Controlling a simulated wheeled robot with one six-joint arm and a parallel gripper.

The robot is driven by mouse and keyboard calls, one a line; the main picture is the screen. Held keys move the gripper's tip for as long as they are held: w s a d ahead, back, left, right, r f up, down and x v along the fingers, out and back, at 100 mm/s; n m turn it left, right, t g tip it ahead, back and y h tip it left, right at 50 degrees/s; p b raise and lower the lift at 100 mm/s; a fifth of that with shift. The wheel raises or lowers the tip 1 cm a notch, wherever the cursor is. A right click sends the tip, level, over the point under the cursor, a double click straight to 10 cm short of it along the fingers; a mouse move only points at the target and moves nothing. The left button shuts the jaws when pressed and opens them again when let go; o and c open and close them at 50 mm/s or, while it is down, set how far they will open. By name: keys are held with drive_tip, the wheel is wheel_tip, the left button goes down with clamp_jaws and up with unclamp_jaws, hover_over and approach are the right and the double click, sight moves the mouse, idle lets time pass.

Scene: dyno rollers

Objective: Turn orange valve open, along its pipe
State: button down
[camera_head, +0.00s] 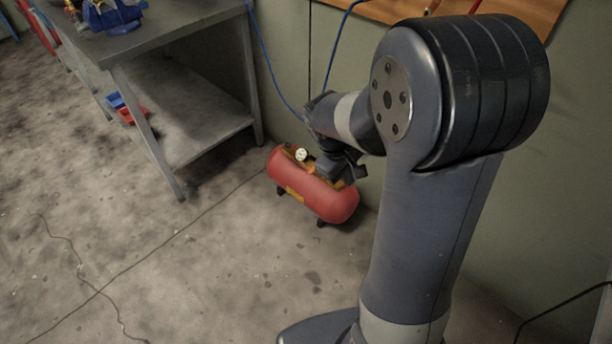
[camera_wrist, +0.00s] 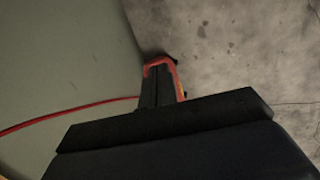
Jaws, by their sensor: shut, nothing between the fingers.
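A red air compressor (camera_head: 325,200) stands on the floor by the wall, with a round white gauge (camera_head: 301,154) on top. My arm and gripper cover part of the compressor's top in the head view. My gripper (camera_head: 342,168) is over the right part of the compressor. In the wrist view my gripper (camera_wrist: 158,84) is shut and empty, its dark fingers together in front of the red compressor (camera_wrist: 161,62). I cannot tell whether the fingers touch anything.
A grey metal workbench (camera_head: 180,32) with a lower shelf stands to the left, with a blue vise (camera_head: 113,14) on it. Blue hoses (camera_head: 262,58) hang along the green wall. The concrete floor (camera_head: 150,270) in front is clear. A red line (camera_wrist: 65,116) crosses the wrist view.

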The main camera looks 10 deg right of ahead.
drive_tip(key=w+a+f+g+b, duration=0.1)
drive_tip(key=f+b, duration=0.5)
drive_tip(key=f, duration=0.7)
drive_tip(key=w+a+f+g+y+b, duration=0.1)
drive_tip(key=w+a+f+b, duration=0.2)
drive_tip(key=f, duration=1)
drive_tip(key=w+a+f+y+b, duration=0.1)
drive_tip(key=w+a+f+b, duration=0.2)
drive_tip(key=w+f+b, duration=0.4)
wheel_tip(320, 180, down, 7)
drive_tip(key=b, duration=0.3)
drive_tip(key=shift+r+n+g+b, duration=0.2)
drive_tip(key=shift+n+g+b, duration=0.15)
drive_tip(key=shift+n+g, duration=0.05)
drive_tip(key=shift+w, duration=0.1)
